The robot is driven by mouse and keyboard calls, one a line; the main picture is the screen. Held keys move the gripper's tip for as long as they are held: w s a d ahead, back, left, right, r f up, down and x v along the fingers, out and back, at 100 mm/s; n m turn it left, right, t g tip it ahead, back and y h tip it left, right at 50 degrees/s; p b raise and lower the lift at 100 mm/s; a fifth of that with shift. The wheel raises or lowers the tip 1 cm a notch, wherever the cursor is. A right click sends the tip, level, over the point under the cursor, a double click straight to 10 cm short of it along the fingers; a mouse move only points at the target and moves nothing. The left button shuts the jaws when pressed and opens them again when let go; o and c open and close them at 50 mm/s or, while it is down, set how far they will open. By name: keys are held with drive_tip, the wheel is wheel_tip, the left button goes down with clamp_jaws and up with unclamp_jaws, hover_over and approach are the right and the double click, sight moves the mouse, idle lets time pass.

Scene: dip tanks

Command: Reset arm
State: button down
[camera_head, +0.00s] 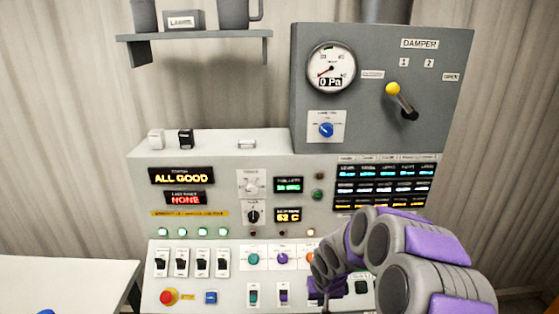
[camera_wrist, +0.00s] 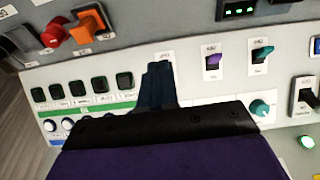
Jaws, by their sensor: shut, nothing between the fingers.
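My gripper (camera_wrist: 158,72) shows in the wrist view as two dark fingers held together, with nothing between them. They reach over the sloped lower part of the control panel (camera_wrist: 130,65). I cannot tell whether the fingertips touch it. In the head view, my grey and purple arm curves in from the lower right over the lower right of the panel (camera_head: 215,225). The gripper end there is small and partly hidden behind my arm, and part of the panel's lower right is covered too.
A yellow-knobbed damper lever (camera_head: 400,98) and a pressure gauge (camera_head: 331,66) are on the tall grey box. A red emergency button (camera_head: 168,296) and several switches line the lower panel. A white table (camera_head: 75,285) stands left. A shelf (camera_head: 195,40) hangs above.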

drive_tip(key=s+r+g, duration=0.1)
drive_tip(key=s+r, duration=0.5)
drive_tip(key=s, duration=0.6)
drive_tip(key=s+r+g, duration=0.2)
drive_tip(key=s+r, duration=0.4)
drive_tip(key=s, duration=0.7)
drive_tip(key=s+r+g, duration=0.1)
drive_tip(key=s+r, duration=0.5)
drive_tip(key=s, duration=0.6)
drive_tip(key=shift+s+r, duration=0.15)
drive_tip(key=shift+r, duration=0.05)
